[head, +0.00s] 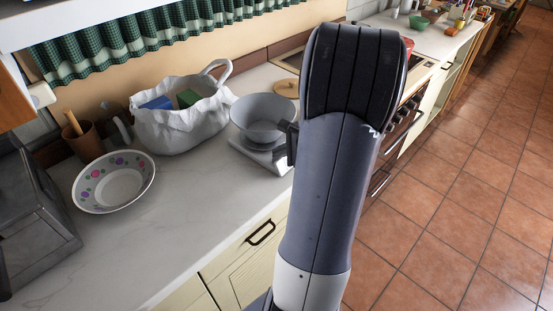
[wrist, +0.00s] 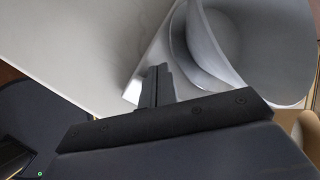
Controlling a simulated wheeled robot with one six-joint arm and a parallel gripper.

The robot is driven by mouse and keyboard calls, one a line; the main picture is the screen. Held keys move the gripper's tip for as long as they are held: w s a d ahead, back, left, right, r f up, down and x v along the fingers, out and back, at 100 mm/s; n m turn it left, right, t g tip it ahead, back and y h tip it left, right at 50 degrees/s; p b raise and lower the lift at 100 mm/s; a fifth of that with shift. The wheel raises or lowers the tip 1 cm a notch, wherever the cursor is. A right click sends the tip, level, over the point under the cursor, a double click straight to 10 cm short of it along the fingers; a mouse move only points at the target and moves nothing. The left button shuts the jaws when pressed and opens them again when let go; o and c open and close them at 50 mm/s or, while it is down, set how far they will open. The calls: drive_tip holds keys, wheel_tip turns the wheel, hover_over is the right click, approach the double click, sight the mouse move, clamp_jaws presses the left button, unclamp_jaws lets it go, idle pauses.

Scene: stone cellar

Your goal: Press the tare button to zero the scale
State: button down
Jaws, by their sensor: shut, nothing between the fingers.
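The scale stands on the counter, with a pale base (head: 252,152) and a grey bowl (head: 262,112) on top. In the wrist view the bowl (wrist: 240,45) fills the upper right, and a strip of the scale's base (wrist: 133,92) shows beside my fingers. My gripper (wrist: 157,78) is shut and empty, its fingertips over the edge of the base, close to the bowl. I cannot tell whether they touch the scale. In the head view my arm hides most of the gripper and the right side of the scale. I cannot make out the tare button in either view.
A white bag (head: 180,122) with coloured boxes stands left of the scale. A patterned bowl (head: 113,182), a brown cup (head: 84,142) and a dark grey appliance (head: 35,215) are farther left. The counter front (head: 190,225) is clear. A stove lies behind my arm.

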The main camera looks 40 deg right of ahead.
drive_tip(key=shift+s+a+f+b, duration=0.15)
drive_tip(key=shift+s+f+b, duration=0.05)
drive_tip(key=shift+f+b, duration=0.65)
idle(0.7)
drive_tip(key=shift+r+p, duration=0.65)
drive_tip(key=shift+r, duration=0.15)
drive_tip(key=shift+w+r, duration=0.1)
drive_tip(key=shift+r, duration=0.05)
drive_tip(key=shift+r+p, duration=2)
drive_tip(key=shift+r, duration=0.5)
